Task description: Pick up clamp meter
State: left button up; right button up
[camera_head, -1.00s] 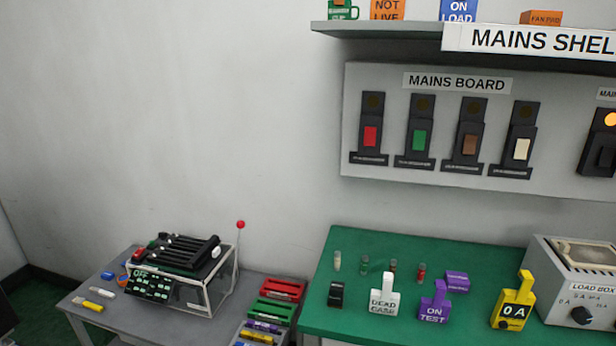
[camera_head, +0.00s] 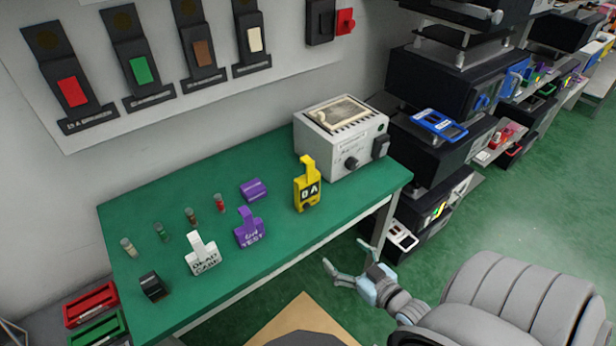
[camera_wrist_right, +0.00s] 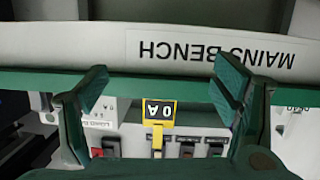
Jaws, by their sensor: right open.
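The clamp meter (camera_head: 307,190) is yellow with a black "0 A" display and a jaw loop on top. In the right wrist view the meter (camera_wrist_right: 159,113) appears upside down between the spread fingers (camera_wrist_right: 163,88). My left gripper is out of view.
The grey load box (camera_head: 340,140) stands behind and right of the meter. A purple "ON TEST" tag (camera_head: 249,232) and a white "DEAD CASE" tag (camera_head: 202,256) stand to its left. A small purple block (camera_head: 253,189) lies behind. Dark equipment stacks (camera_head: 445,90) stand right of the bench.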

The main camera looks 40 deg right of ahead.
notch_tip(320, 180, up, 9)
jog(key=w+t, duration=0.2)
jog(key=t, duration=0.1)
jog(key=b, duration=0.2)
send_near(310, 196)
jog(key=w, duration=0.5)
jog(key=shift+a, duration=0.2)
jog(key=w+b, duration=0.1)
jog(key=w, duration=0.1)
jog(key=w+d+b, duration=0.1)
jog(key=w, duration=0.2)
jog(key=shift+r, duration=0.1)
jog(key=shift+w, duration=0.3)
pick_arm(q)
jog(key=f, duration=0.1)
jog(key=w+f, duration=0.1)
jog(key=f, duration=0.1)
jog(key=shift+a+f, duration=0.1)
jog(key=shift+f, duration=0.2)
pick_arm(e)
jog(key=shift+r, duration=0.1)
jog(key=shift+a, duration=0.1)
jog(key=c, duration=1.4)
